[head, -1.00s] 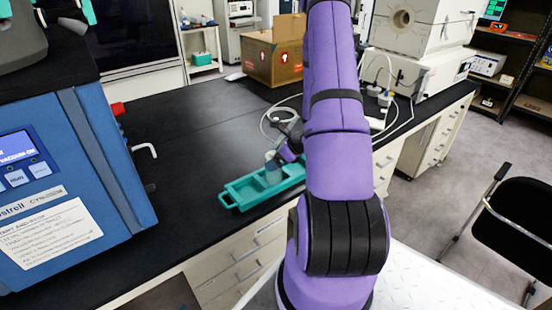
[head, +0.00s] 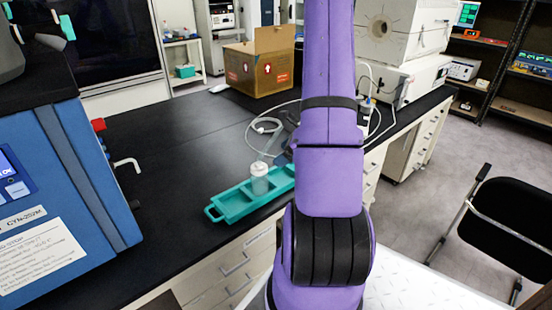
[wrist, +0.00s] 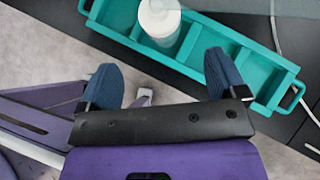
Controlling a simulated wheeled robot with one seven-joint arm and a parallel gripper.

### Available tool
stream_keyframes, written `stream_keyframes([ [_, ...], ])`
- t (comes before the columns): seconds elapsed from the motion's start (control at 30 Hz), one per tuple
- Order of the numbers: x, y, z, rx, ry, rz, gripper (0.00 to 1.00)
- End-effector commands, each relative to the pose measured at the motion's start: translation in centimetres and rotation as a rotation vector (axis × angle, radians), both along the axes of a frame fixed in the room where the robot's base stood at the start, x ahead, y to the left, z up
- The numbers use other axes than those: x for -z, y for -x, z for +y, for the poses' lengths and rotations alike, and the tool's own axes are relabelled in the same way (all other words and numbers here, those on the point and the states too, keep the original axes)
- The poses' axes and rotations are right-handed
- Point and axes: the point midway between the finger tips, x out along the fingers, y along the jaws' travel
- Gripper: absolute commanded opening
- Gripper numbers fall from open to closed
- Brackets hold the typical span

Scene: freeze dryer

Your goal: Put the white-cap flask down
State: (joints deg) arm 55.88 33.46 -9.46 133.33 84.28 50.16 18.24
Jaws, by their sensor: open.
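The white-cap flask (head: 260,182) stands upright in the teal tray (head: 222,210) on the black bench. In the wrist view, its white cap (wrist: 158,18) shows at the top edge, and the tray (wrist: 268,62) runs across behind it with empty compartments to its right. My gripper (wrist: 163,74) is open and empty. Its two blue fingers are spread apart, and the flask is beyond them, clear of both. In the head view, my purple arm hides most of the gripper.
A blue freeze dryer (head: 70,170) stands on the left of the bench. A cardboard box (head: 262,65) and a white cable (head: 265,126) lie further back. The bench left of the tray is bare. A black chair (head: 510,220) is at the right.

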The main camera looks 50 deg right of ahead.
Motion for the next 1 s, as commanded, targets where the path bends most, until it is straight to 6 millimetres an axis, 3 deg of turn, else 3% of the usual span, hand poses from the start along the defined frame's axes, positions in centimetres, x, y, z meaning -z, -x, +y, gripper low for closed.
stream_keyframes([
  [0.13, -1.3, -0.3, 0.6, -0.042, 0.018, -0.009, 0.90],
  [0.27, -4.3, -2.0, 3.2, -0.192, 0.082, -0.036, 0.90],
  [0.4, -8.9, -4.0, 7.9, -0.445, 0.193, -0.078, 0.90],
  [0.57, -13.7, -4.8, 13.8, -0.748, 0.338, -0.128, 0.90],
  [0.77, -18.8, -3.9, 20.6, -1.113, 0.534, -0.183, 0.90],
  [1.0, -23.6, -0.7, 27.2, -1.524, 0.802, -0.243, 0.90],
])
